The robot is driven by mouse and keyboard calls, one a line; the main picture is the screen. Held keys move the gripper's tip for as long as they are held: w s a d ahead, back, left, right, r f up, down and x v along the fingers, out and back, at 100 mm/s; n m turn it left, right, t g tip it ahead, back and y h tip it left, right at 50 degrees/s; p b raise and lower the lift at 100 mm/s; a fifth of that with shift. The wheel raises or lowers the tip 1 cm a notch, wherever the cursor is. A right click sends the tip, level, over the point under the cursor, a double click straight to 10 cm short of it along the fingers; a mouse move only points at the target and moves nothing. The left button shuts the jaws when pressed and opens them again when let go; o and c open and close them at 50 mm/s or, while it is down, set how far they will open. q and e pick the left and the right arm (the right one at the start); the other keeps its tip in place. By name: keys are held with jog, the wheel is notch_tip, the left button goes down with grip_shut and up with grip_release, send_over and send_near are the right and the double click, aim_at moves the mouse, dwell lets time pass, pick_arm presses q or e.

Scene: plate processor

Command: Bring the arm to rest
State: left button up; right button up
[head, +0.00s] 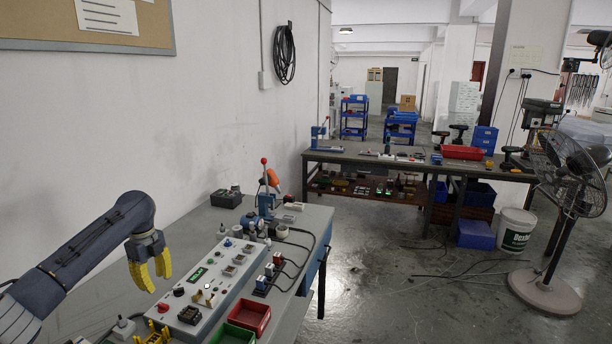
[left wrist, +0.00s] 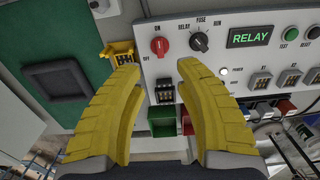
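My left gripper (head: 151,268) has yellow fingers and hangs above the left part of the workbench in the head view. In the left wrist view its two fingers (left wrist: 156,72) are spread apart with nothing between them. Beyond them lies the grey control panel (head: 222,284), with a red knob (left wrist: 160,46) and a green RELAY display (left wrist: 253,37). The gripper is apart from the panel. My right gripper is in neither view.
A yellow holder (head: 154,334) stands by the panel's near end. A red bin (head: 249,316) and a green bin (head: 231,335) sit at the bench's front edge. A lever press (head: 265,190) stands farther back. A floor fan (head: 560,200) is far right.

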aim_at(162, 305)
pick_arm(q)
notch_tip(162, 305, down, 9)
jog(key=shift+r, duration=0.1)
jog(key=shift+f, duration=0.3)
jog(key=n, duration=1.3)
jog(key=shift+n, duration=2.2)
